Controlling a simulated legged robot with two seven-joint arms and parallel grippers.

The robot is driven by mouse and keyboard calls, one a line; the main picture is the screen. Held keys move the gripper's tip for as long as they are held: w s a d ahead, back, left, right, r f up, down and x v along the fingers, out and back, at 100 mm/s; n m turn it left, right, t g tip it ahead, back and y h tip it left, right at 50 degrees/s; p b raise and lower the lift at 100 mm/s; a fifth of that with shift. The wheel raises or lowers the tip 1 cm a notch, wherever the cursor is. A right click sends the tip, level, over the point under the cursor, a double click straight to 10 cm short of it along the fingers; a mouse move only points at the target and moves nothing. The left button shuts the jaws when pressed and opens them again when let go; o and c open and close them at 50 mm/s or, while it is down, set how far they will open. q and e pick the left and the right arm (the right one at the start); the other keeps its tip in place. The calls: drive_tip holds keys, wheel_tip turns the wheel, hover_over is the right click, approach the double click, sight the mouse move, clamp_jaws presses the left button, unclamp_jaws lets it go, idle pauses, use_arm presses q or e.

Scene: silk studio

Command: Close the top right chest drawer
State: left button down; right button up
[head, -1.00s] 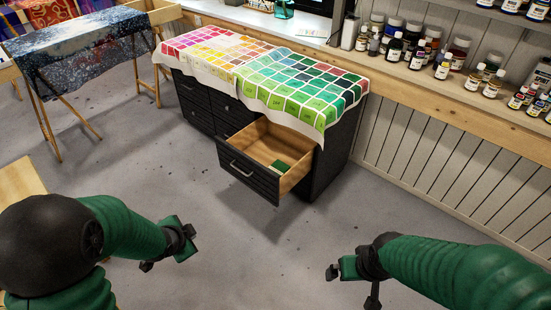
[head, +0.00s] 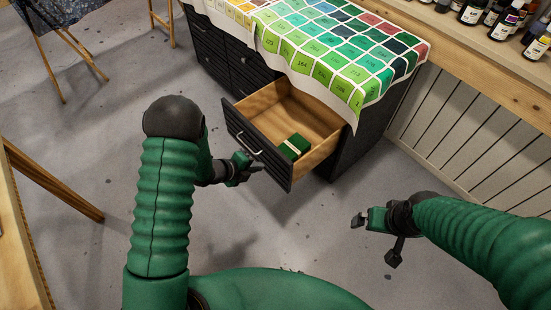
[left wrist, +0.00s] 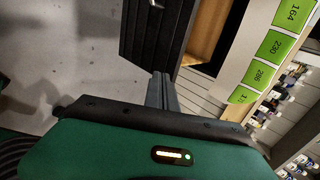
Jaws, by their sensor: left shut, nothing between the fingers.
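The top right drawer (head: 262,143) of the dark chest (head: 212,52) stands pulled out, its pale wood inside showing. A green item (head: 294,147) lies in it. My left gripper (head: 256,168) is shut and empty, just in front of the drawer's dark front near its handle; whether it touches cannot be told. In the left wrist view the shut fingers (left wrist: 162,90) point toward the drawer front (left wrist: 152,38). My right gripper (head: 360,220) is apart from the drawer, to the right above the floor, its fingers seemingly spread.
A colour-swatch cloth (head: 330,48) covers the chest top and hangs over its front edge beside the drawer. A panelled wall (head: 460,130) with a wooden ledge and bottles is at the right. Wooden trestle legs (head: 50,180) stand at the left. The grey floor before the chest is clear.

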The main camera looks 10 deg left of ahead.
sight(281, 159)
use_arm(q)
drive_tip(key=w+d+f, duration=0.1)
drive_tip(key=w, duration=0.1)
drive_tip(key=w+d+f+b, duration=0.1)
drive_tip(key=d, duration=0.1)
drive_tip(key=w+d+f, duration=0.1)
drive_tip(key=w+f, duration=0.1)
drive_tip(key=shift+w+d, duration=0.25)
drive_tip(key=shift+w, duration=0.1)
drive_tip(key=shift+w+d, duration=0.25)
drive_tip(key=shift+w, duration=0.15)
use_arm(e)
drive_tip(key=shift+x, duration=1.1)
